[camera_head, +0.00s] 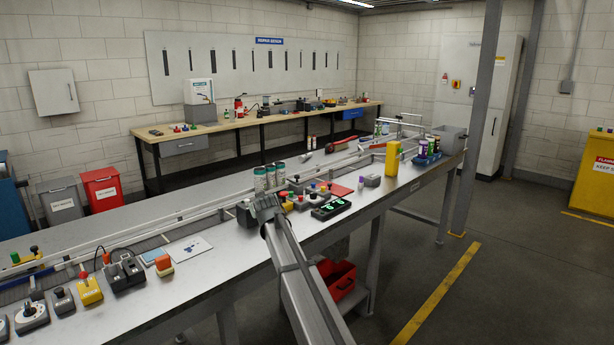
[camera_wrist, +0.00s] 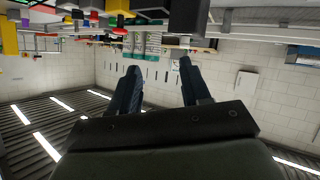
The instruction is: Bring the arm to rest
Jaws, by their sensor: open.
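My arm rises from the bottom centre of the head view and its end reaches over the front edge of the metal bench (camera_head: 215,265). My gripper (camera_head: 262,207) is at that end, beside the small control boxes; its fingers are hard to make out there. In the wrist view my gripper (camera_wrist: 160,68) has two dark fingers spread apart with nothing between them. That view is upside down, with bench items along the top and ceiling lights below. Whether the gripper touches anything on the bench cannot be told.
Green-and-white cans (camera_head: 260,180) stand behind the gripper. A black device with green displays (camera_head: 331,208) lies to its right, and a yellow block (camera_head: 392,158) stands farther right. An orange-topped button box (camera_head: 164,265) sits to the left. The floor (camera_head: 500,290) at right is clear.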

